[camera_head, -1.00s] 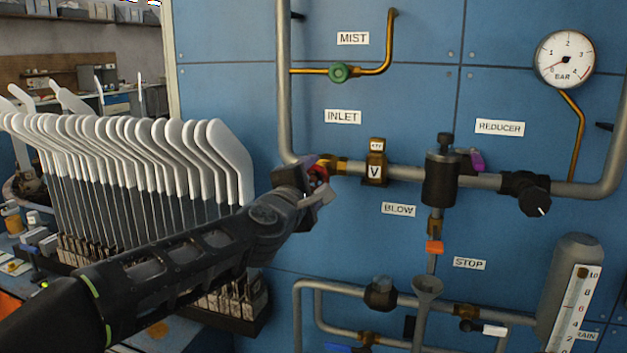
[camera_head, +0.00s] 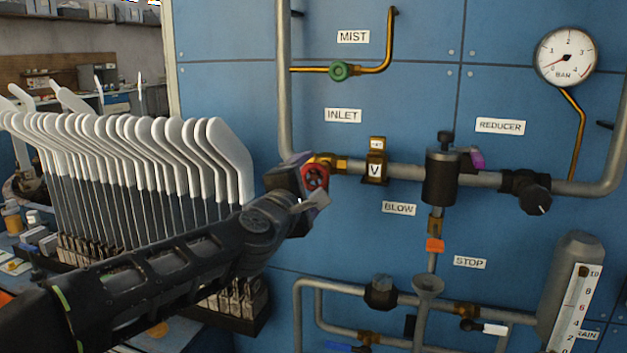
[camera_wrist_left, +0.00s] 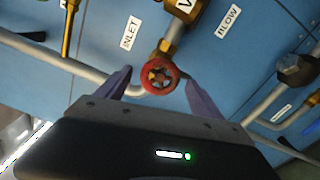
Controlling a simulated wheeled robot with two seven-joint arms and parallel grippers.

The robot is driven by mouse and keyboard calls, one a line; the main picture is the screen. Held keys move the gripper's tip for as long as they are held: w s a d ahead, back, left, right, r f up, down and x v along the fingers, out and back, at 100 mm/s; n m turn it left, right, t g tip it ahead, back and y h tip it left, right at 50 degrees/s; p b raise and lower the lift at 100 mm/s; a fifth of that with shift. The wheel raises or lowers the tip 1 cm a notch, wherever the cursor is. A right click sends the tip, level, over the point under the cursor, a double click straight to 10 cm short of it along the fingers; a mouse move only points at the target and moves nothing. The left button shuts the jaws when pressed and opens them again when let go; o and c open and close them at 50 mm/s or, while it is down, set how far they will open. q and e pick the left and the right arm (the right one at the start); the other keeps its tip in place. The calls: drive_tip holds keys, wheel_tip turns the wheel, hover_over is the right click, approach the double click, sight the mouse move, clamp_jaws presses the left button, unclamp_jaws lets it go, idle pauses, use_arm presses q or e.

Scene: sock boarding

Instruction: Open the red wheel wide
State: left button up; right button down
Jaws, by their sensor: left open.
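The red wheel (camera_head: 315,177) is a small spoked handwheel on a brass valve at the left end of the inlet pipe, below the INLET label. In the left wrist view the red wheel (camera_wrist_left: 159,76) sits between the two finger tips, with its face toward the camera. My left gripper (camera_head: 306,183) is at the wheel, its fingers open on either side of it. My right gripper is not in view.
A green wheel (camera_head: 340,71) is above on the MIST line. A brass block marked V (camera_head: 376,168) sits right of the red wheel. A pressure gauge (camera_head: 565,55) is at the upper right. A rack of white-topped sock boards (camera_head: 232,160) stands at the left, close behind my left arm.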

use_arm(q)
drive_tip(key=v, duration=0.5)
drive_tip(key=shift+s, duration=0.1)
